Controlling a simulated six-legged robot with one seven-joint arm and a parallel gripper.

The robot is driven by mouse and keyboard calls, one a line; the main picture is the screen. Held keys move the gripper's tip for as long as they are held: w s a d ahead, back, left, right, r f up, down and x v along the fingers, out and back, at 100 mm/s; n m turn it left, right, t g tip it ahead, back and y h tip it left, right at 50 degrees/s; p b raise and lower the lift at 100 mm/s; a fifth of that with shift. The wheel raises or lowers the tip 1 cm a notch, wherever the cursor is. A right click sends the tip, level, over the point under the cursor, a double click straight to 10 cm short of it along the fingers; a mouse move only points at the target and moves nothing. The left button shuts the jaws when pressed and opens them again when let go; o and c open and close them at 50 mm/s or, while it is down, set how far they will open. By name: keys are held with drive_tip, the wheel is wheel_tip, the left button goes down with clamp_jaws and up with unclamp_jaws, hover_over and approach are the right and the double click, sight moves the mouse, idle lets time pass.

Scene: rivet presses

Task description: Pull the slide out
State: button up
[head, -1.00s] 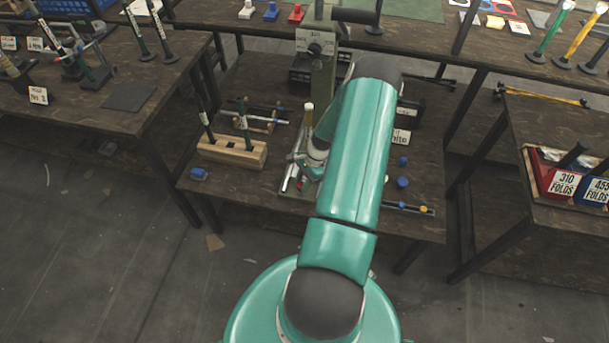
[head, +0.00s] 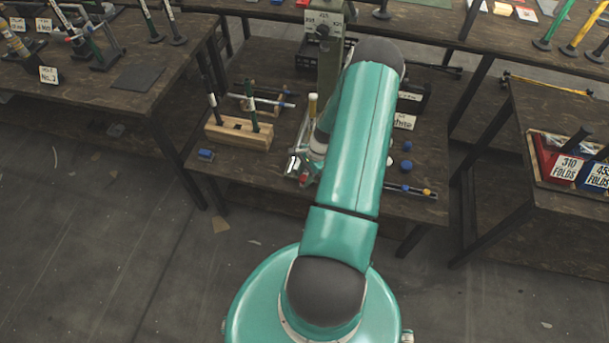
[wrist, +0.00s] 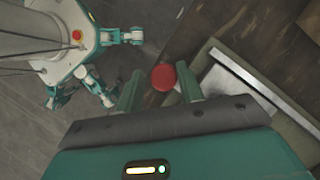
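A round red knob (wrist: 163,77) shows in the wrist view between the two fingertips of my gripper (wrist: 161,82). It sits closer to the right finger, and a gap shows at its left. The fingers stand apart; no firm hold shows. A pale metal plate with a bright strip (wrist: 245,78) lies right of the knob; whether this is the slide I cannot tell. In the head view my gripper (head: 303,175) is low at the press base's front end, partly hidden by my arm. A bright metal rail (head: 293,163) shows beside it.
The press column (head: 328,60) stands behind my arm on the low bench (head: 250,178). A wooden block with dark-handled tools (head: 238,133) and a blue piece (head: 206,155) lie left. Blue discs (head: 406,146) and a small rail (head: 408,190) lie right. Open floor lies in front.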

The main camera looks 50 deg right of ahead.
drive_tip(key=shift+o, duration=1.2)
drive_tip(key=shift+a, duration=0.1)
drive_tip(key=shift+d+r, duration=0.15)
drive_tip(key=shift+d, duration=0.05)
drive_tip(key=v, duration=1.3)
drive_tip(key=shift+r, duration=0.2)
drive_tip(key=shift+s+d, duration=0.1)
drive_tip(key=shift+s, duration=0.05)
